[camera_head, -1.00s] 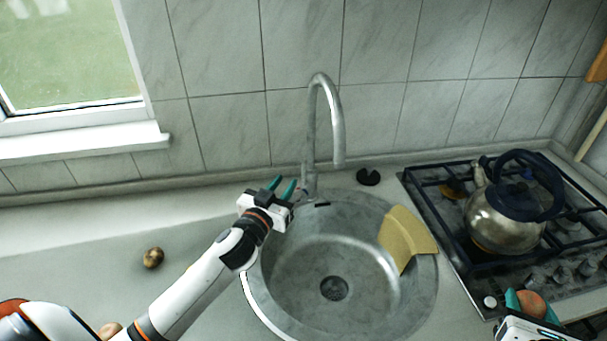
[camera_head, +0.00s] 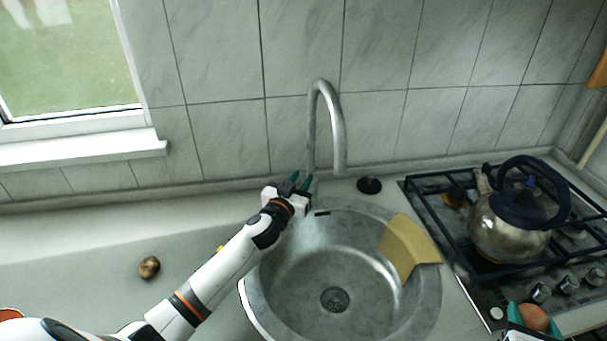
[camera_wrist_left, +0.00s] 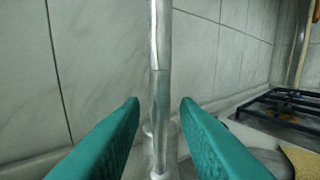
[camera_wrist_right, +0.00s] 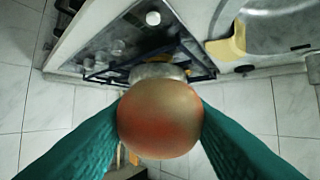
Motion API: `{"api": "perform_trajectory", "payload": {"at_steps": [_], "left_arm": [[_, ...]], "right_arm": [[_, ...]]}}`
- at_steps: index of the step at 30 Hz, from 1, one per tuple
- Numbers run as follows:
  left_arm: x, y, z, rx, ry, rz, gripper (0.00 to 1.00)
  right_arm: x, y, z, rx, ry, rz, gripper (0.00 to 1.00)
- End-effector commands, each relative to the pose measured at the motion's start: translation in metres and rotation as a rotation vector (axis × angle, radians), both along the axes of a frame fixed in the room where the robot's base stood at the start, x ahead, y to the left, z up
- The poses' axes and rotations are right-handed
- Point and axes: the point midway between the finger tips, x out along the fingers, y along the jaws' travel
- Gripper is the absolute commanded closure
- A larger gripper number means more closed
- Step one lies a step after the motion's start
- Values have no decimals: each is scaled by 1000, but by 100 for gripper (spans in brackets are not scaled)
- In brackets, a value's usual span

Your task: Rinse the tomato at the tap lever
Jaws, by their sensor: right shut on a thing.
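The tap is a tall curved metal spout (camera_head: 337,125) at the back of the round sink (camera_head: 285,305). My left gripper (camera_head: 300,181) is at the tap's base. In the left wrist view its two teal fingers (camera_wrist_left: 160,105) are apart, with the tap's metal column (camera_wrist_left: 160,60) between and beyond them. I cannot make out the lever clearly. The tomato (camera_wrist_right: 159,119), orange-red and round, is held between the fingers of my right gripper (camera_wrist_right: 160,130). In the head view the tomato (camera_head: 533,317) is at the lower right, by the stove's front edge.
A yellow cloth (camera_head: 408,247) hangs over the sink's right rim. A kettle (camera_head: 508,228) stands on the stove (camera_head: 470,268). A black stopper (camera_head: 369,185) lies behind the sink, and a potato (camera_head: 149,267) lies on the left counter.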

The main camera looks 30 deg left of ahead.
Motion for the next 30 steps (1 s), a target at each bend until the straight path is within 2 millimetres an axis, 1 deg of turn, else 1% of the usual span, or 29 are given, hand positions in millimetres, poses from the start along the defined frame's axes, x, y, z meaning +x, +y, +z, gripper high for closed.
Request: {"api": "perform_trajectory", "payload": {"at_steps": [1, 3, 6, 16, 17, 21, 22, 30], "left_arm": [[7, 0, 1, -1, 0, 1, 72], [13, 1, 1, -1, 0, 1, 72], [18, 1, 0, -1, 0, 1, 72], [21, 1, 0, -1, 0, 0, 72], [21, 1, 0, -1, 0, 0, 75], [21, 1, 0, -1, 0, 0, 98], [21, 1, 0, -1, 0, 0, 100], [21, 1, -2, -1, -2, 0, 100]], "right_arm": [[0, 0, 2, 0, -1, 0, 81], [0, 0, 2, 0, -1, 0, 81], [0, 0, 3, 0, -1, 0, 81], [0, 0, 3, 0, -1, 0, 81], [0, 0, 3, 0, -1, 0, 81], [0, 0, 3, 0, -1, 0, 81], [0, 0, 3, 0, -1, 0, 81], [0, 0, 0, 0, 0, 0, 81]]}}
